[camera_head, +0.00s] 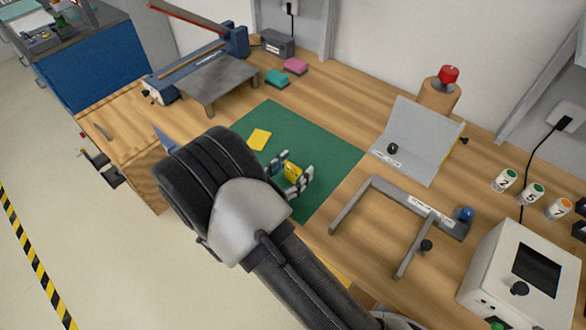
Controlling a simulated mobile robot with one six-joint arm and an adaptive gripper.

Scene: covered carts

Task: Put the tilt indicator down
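A flat yellow pad (260,139) lies on the mat to the upper left of the gripper.
Right of the mat are a grey frame (353,205), a tilted grey plate (415,145) and a white box with a screen (530,275). Bare mat surrounds the gripper.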

